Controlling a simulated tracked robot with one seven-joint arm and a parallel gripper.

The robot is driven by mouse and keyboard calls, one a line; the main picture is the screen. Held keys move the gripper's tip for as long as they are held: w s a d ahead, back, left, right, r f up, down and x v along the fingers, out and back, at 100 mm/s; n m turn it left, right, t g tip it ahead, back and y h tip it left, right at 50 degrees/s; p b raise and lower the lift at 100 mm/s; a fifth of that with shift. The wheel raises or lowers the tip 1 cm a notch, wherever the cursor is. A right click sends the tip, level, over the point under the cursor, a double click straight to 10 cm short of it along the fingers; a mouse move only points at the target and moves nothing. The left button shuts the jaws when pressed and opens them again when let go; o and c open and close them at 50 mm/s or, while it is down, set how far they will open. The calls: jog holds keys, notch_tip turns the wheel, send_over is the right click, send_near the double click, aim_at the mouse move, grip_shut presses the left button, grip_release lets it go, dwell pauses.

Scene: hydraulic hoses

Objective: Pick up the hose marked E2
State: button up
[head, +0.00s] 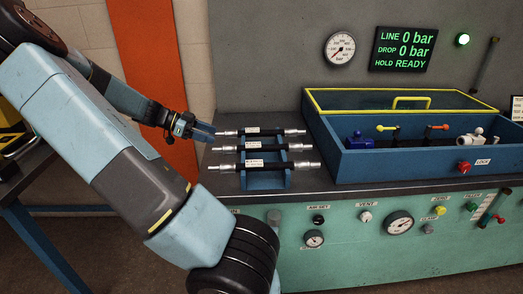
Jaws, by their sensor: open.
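Three short black hoses with silver end fittings and small white labels lie across a blue rack on the bench. They are the back hose (260,132), the middle hose (258,149) and the front hose (264,166). The labels are too small to read, so I cannot tell which one is E2. My gripper (212,136) is open near the left end of the back hose, with its fingers pointing right. I cannot tell whether it touches that hose. No hose is seen held.
The blue rack (265,181) stands near the bench's left front edge. To its right is a blue box (400,165) with a yellow-edged open lid (400,92), holding valves. A gauge (340,49) and a display (403,50) reading 0 bar and READY are on the back wall.

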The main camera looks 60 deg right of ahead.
send_near(250, 145)
jog(key=shift+s+d+f, duration=0.9)
jog(key=shift+d+f, duration=0.1)
jog(key=shift+d, duration=0.1)
jog(key=shift+s+r+x, duration=0.1)
jog(key=shift+r+x, duration=0.05)
jog(key=shift+x, duration=1.15)
jog(key=shift+s+r+x, duration=0.1)
jog(key=shift+x, duration=1.15)
jog(key=shift+c, duration=0.3)
grip_shut()
